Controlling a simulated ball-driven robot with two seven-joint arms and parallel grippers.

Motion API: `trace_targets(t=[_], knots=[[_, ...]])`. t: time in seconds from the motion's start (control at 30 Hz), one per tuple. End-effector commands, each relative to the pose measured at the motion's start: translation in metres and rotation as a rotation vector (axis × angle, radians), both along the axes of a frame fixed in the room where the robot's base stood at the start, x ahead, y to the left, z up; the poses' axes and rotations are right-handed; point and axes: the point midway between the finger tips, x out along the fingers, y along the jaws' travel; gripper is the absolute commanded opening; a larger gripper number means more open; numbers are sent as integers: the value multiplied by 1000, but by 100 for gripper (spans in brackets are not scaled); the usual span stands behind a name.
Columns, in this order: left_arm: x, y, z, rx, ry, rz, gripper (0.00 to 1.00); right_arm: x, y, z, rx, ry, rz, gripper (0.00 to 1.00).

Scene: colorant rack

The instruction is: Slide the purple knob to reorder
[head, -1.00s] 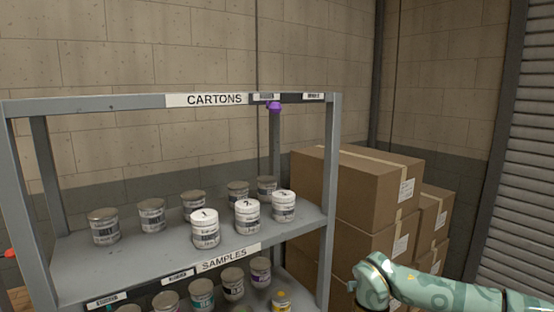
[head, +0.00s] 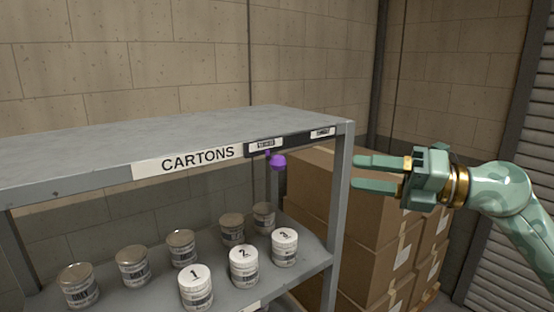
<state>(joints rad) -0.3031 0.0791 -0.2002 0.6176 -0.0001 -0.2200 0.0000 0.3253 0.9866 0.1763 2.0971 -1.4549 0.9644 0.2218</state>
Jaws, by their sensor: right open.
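The purple knob (head: 278,161) hangs just below a dark slider strip (head: 292,141) on the front edge of the rack's top shelf. It sits under the strip's left label (head: 265,145), left of the strip's middle. A second label (head: 322,132) marks the strip's right end; the print on both is too small to read surely. My right gripper (head: 356,172) is open and empty. Its two fingers point left toward the knob, at about its height in the picture, with a clear gap between. My left gripper is out of view.
The grey rack's right post (head: 339,215) stands between the knob and my right gripper in the picture. Several cans, with white ones numbered 1 to 3 (head: 284,247) in front, stand on the shelf below. Stacked cardboard boxes (head: 375,240) are at the right.

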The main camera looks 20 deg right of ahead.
Motion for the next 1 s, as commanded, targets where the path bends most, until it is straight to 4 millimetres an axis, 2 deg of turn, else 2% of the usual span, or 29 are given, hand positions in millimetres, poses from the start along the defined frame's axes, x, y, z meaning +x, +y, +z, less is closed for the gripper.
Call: trace_targets(t=[0.17, 0.43, 0.6, 0.8, 1.0], knots=[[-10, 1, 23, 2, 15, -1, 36, 19, 27, 7, 4, 1, 4, 49], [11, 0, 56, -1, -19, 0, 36, 60, 84, 7, 1, 1, 5, 49], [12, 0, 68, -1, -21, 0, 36, 80, 110, 5, 0, 2, 4, 49], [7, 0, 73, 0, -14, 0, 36, 91, 125, 1, -3, 3, 2, 49], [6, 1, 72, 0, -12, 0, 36, 93, 127, 0, -4, 3, 2, 49]])
